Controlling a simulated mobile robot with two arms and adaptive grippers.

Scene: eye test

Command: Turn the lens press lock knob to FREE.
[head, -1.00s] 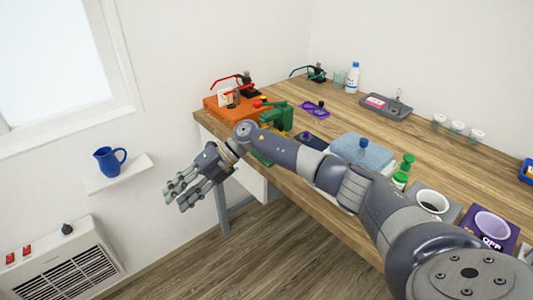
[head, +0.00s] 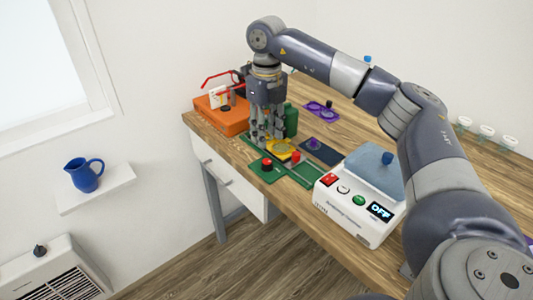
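A green device with an upright green block (head: 291,119), a yellow piece (head: 281,149) and a green base plate (head: 292,176) stands near the table's left front; I take it for the lens press. A red knob (head: 267,164) sits on a dark round mount at its front left, and another red part (head: 296,157) is to the right. I cannot tell which is the lock knob, and no FREE mark is readable. My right gripper (head: 268,138) points down over the press, fingers apart with nothing seen between them, behind the front red knob. My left gripper is not in view.
A white machine (head: 345,217) with an OFF display stands to the right. Purple trays (head: 318,108) lie behind. My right arm spans above the table. A wall shelf holds a blue jug (head: 83,174).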

